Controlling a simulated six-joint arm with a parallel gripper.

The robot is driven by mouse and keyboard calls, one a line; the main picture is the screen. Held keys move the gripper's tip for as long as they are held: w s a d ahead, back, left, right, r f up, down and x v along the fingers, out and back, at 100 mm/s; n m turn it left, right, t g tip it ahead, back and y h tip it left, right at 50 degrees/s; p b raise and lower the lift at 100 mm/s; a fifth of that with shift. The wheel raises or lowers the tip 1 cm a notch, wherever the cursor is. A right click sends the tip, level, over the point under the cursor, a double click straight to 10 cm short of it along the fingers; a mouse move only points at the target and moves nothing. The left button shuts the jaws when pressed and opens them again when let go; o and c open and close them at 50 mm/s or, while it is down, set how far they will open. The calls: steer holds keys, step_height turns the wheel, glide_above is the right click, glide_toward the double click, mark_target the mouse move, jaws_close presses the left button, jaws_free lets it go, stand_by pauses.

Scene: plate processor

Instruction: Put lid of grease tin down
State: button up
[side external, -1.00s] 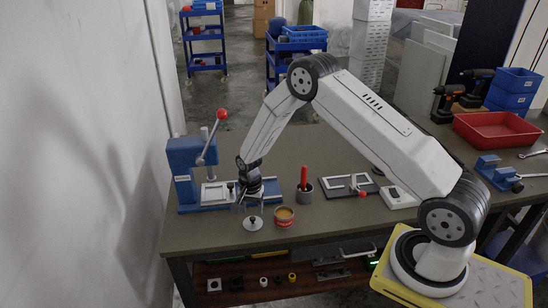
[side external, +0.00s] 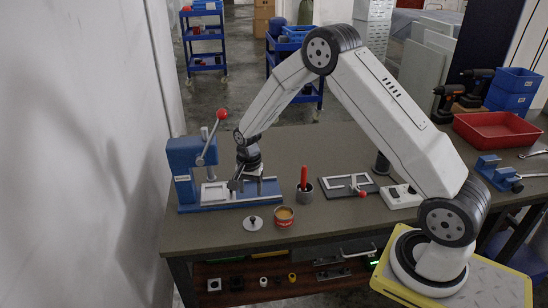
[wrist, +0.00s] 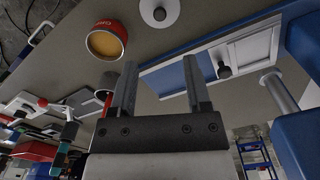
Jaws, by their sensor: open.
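The lid (side external: 252,223) is a pale disc with a dark knob, lying flat on the table near its front edge. It also shows at the top of the wrist view (wrist: 159,12). The grease tin (side external: 284,215), red with tan grease inside, stands open just right of the lid; it shows in the wrist view (wrist: 106,41) too. My gripper (side external: 241,185) is open and empty above the table, behind the lid and close to the blue press. In the wrist view its two fingers (wrist: 160,90) are spread with nothing between them.
The blue press (side external: 184,160) with a red-knobbed lever stands at the left. A grey cup with a red-handled tool (side external: 304,192) stands right of the tin. A framed fixture (side external: 348,187) lies farther right. Table between the lid and the front edge is clear.

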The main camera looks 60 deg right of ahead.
steer(key=shift+r, duration=0.1)
stand_by(0.3)
steer(key=s+a+r+n+t, duration=0.1)
steer(key=s+a+r+n, duration=0.3)
steer(key=s, duration=0.6)
steer(key=s+a+r+n+t, duration=0.1)
steer(key=s+a+r+n, duration=0.3)
steer(key=s+r+n, duration=0.3)
steer(key=s+n, duration=0.2)
steer(key=s, duration=0.1)
steer(key=shift+r+n+t, duration=0.3)
